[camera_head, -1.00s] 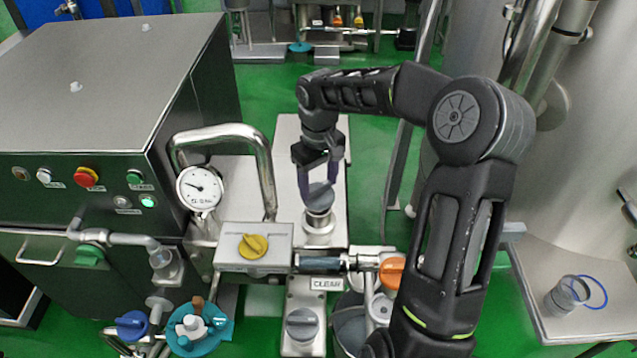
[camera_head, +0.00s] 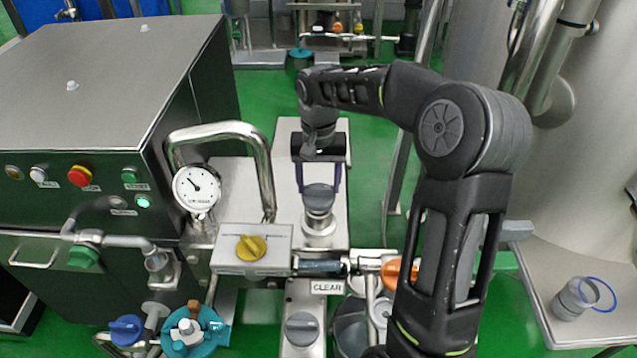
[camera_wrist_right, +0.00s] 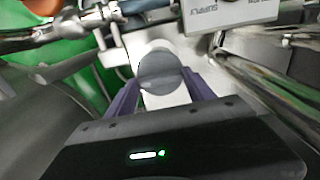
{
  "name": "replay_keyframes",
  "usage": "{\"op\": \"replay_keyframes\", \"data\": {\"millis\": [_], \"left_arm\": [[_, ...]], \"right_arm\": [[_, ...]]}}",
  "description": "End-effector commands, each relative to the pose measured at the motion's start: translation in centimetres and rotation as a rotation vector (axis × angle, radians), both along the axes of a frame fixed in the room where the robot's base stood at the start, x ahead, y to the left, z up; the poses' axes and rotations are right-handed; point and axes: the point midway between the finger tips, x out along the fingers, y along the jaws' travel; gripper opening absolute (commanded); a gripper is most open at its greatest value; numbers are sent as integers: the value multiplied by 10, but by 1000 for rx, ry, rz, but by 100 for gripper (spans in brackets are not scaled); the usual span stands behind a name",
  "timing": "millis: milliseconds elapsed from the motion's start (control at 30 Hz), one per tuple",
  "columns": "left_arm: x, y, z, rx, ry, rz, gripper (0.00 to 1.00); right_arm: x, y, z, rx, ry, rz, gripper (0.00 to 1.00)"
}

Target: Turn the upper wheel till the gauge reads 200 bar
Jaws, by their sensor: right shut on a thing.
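The upper wheel (camera_head: 319,197) is a round grey knob on a metal stem, on the pale machine top. My right gripper (camera_head: 318,184) reaches down over it, its two purple fingers on either side, shut on the wheel. In the right wrist view the wheel (camera_wrist_right: 160,70) sits between the fingertips. The round white gauge (camera_head: 197,188) stands left of it; its black needle points up and left, and its numbers are too small to read. The lower grey wheel (camera_head: 301,328) is nearer to me, below the CLEAR label. My left gripper is out of view.
A bent steel pipe (camera_head: 262,160) arches between the gauge and the upper wheel. A box with a yellow knob (camera_head: 252,247) and an orange knob (camera_head: 397,271) stand nearer to me. The steel cabinet (camera_head: 95,90) fills the left.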

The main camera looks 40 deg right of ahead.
Motion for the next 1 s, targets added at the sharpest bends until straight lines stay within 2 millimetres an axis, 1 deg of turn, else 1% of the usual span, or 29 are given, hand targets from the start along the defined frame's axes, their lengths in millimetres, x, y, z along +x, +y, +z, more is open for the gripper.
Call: {"op": "replay_keyframes", "data": {"millis": [467, 500, 733, 1000], "left_arm": [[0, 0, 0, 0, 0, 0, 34], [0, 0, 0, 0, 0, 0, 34], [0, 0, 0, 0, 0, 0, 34], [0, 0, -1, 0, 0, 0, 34]], "right_arm": [[1, -1, 1, -2, -3, -20, 21], [1, -1, 1, -2, -3, -20, 65], [0, 0, 1, -1, -2, -19, 84], [0, 0, 1, -1, -1, -19, 84]]}}
